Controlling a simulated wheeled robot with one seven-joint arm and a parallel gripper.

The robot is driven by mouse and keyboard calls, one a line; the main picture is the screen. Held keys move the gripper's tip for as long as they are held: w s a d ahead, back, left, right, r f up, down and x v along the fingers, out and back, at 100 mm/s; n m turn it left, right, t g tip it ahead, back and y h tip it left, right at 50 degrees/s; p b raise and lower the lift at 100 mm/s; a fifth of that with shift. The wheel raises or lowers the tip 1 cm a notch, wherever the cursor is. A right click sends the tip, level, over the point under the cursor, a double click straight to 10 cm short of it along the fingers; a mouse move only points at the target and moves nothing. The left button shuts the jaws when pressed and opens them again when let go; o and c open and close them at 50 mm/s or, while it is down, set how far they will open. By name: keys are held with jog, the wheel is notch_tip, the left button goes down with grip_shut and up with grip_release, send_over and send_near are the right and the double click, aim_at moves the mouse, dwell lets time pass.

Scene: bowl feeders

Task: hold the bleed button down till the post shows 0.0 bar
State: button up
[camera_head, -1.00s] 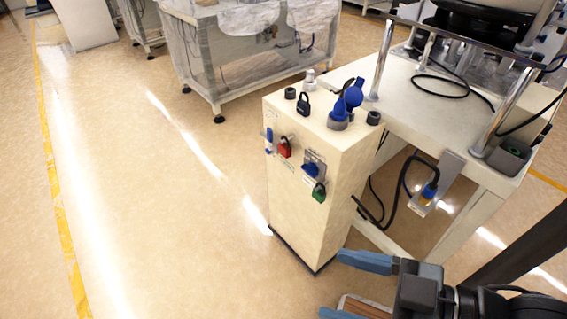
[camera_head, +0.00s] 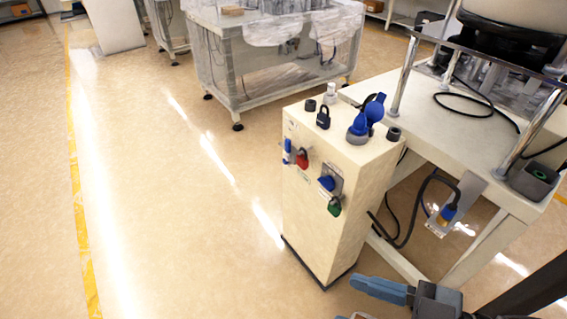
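The post (camera_head: 305,225) is a tall cream box standing upright on the floor. Its top carries a small silver fitting (camera_head: 331,95), a black padlock (camera_head: 323,119), two dark round caps and a blue connector with a raised lid (camera_head: 358,126). Its front has a blue handle (camera_head: 287,150), a red padlock (camera_head: 302,159), a blue switch (camera_head: 326,183) and a green padlock (camera_head: 335,207). I cannot tell which part is the bleed button, and no pressure reading is legible. My gripper (camera_head: 347,300) is low, right of the post's base, fingers apart and empty; its lower finger is mostly cut off.
A cream machine table (camera_head: 425,118) with chrome legs and black cables adjoins the post on the right. A plastic-draped table (camera_head: 270,75) stands behind. The floor to the left is clear, with a yellow line (camera_head: 84,230).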

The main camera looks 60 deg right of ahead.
grip_shut()
dwell(1.3)
